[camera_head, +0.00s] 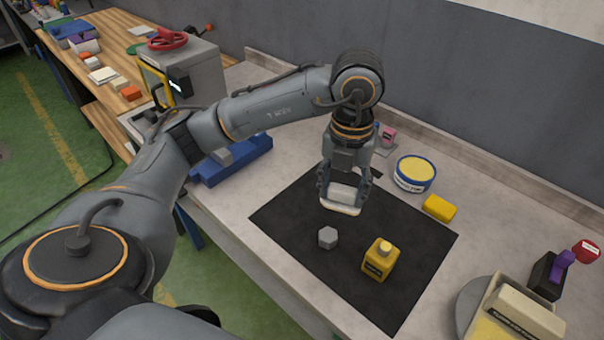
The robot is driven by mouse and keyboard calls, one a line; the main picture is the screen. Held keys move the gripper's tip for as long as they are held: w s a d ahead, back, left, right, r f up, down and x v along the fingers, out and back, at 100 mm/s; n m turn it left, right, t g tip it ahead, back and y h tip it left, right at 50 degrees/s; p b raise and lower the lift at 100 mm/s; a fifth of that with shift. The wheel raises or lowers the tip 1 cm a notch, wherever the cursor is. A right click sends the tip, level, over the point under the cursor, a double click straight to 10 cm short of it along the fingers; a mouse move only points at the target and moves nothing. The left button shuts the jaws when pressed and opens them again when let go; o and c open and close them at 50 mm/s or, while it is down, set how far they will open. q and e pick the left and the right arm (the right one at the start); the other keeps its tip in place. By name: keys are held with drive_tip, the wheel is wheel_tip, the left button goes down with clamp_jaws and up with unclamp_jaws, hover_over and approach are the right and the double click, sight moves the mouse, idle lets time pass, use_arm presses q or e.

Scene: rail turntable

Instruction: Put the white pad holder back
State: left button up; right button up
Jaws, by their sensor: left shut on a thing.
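The white pad holder (341,207) is a small pale block with a broader lower edge. My left gripper (342,190) is shut on it, with a finger at each side. It appears to be held over the black mat (290,215); I cannot tell how far above the mat it is. My left arm reaches across from the left and hides part of the bench behind it. My right gripper is not in view.
A grey hexagonal piece (327,237) and a yellow bottle (380,260) stand on the mat. A round yellow-topped tin (414,174) and a yellow block (439,208) are right of it. A blue tray (235,163) lies left; a cream block (520,310) is front right.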

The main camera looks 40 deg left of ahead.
use_arm(q)
drive_tip(key=w+a+f+p, duration=0.1)
drive_tip(key=w+a+f, duration=0.1)
drive_tip(key=a, duration=0.1)
drive_tip(key=w+a+f, duration=0.3)
drive_tip(key=w+a+f+p, duration=0.1)
drive_tip(key=w+a+f, duration=0.2)
drive_tip(key=shift+a+f+p, duration=0.2)
drive_tip(key=shift+a+p, duration=0.1)
drive_tip(key=shift+w+a+f, duration=0.1)
drive_tip(key=shift+f, duration=0.1)
drive_tip(key=f+p, duration=0.1)
drive_tip(key=f, duration=0.2)
drive_tip(key=shift+w+a+p, duration=0.15)
drive_tip(key=shift+a+p, duration=0.2)
drive_tip(key=shift+f, duration=0.5)
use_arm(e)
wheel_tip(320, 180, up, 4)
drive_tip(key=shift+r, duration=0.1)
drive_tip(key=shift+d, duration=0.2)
